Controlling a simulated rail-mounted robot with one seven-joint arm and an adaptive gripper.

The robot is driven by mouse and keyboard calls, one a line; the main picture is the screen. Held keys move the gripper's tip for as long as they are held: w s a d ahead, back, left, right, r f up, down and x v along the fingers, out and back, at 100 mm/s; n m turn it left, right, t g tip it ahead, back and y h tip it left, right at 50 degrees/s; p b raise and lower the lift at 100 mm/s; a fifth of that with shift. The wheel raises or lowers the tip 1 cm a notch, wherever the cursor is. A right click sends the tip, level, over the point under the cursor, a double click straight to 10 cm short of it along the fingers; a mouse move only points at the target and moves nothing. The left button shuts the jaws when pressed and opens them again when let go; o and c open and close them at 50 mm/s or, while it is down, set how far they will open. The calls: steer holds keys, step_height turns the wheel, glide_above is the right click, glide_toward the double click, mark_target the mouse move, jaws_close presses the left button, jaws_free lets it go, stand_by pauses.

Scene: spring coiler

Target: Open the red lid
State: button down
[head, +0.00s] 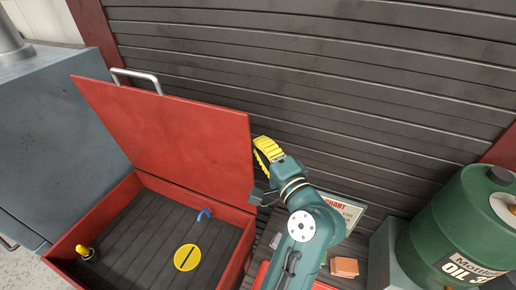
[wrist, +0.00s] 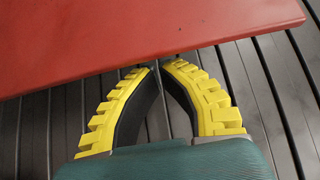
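The red lid (head: 175,130) stands raised, near upright and leaning back, at the rear of the red box (head: 234,262) in the head view. A metal handle (head: 136,75) is on its top edge. The open box shows its dark slatted floor. My gripper (head: 262,147), with yellow ribbed fingers, is just right of the lid's right edge. In the wrist view the lid (wrist: 110,40) fills the top, and my fingertips (wrist: 159,66) almost meet close to its edge, with nothing seen between them. I cannot tell whether they touch the lid.
Inside the box are a yellow disc (head: 187,257), a blue piece (head: 204,214) and a yellow knob (head: 83,251). A green oil drum (head: 450,225), an orange block (head: 344,267) and a chart card (head: 345,208) are at the right. A dark slatted wall (head: 380,90) stands behind.

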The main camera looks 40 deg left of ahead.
steer(key=d+r+n+t+h, duration=0.1)
steer(key=d+r+t+h, duration=0.3)
steer(key=d, duration=0.7)
steer(key=d+r+t+h, duration=0.1)
steer(key=d+t+h, duration=0.35)
steer(key=d, duration=0.75)
steer(key=s+d+r+n+t+h, duration=0.1)
steer(key=s+d+r+t+h, duration=0.7)
steer(key=s+d+r+h, duration=0.45)
step_height(320, 180, up, 27)
steer(key=w+d+y+p, duration=0.1)
steer(key=w+y+p, duration=0.1)
steer(key=p, duration=2.5)
steer(key=shift+d+y+p, duration=0.2)
steer(key=shift+y+p, duration=0.15)
steer(key=shift+y, duration=0.05)
steer(key=shift+g, duration=0.25)
